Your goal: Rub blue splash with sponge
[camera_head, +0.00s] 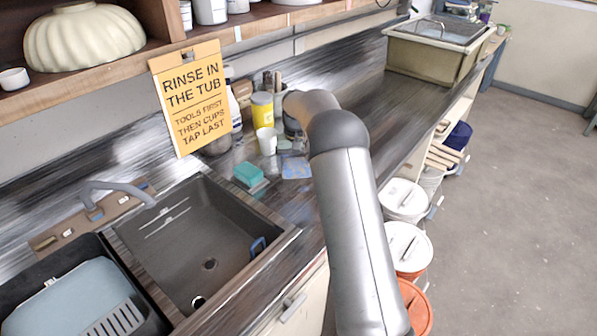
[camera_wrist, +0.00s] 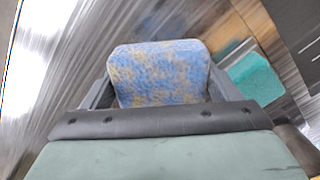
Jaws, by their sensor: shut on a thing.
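A mottled blue and tan block, which looks like the sponge (camera_wrist: 160,72), sits between the two fingers of my gripper (camera_wrist: 162,80) in the wrist view. The fingers are shut on its left and right sides. In the head view, the sponge (camera_head: 296,168) shows beside my arm over the counter, right of a teal block (camera_head: 248,173). My arm hides most of the gripper there. I cannot tell whether the sponge touches the counter. No separate blue splash can be made out; anything under the sponge is hidden.
The teal block also shows in the wrist view (camera_wrist: 256,80). A white cup (camera_head: 267,141) and a yellow can (camera_head: 262,109) stand behind the sponge. A sink (camera_head: 205,235) lies at the front left. The counter at the back right (camera_head: 395,110) is clear.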

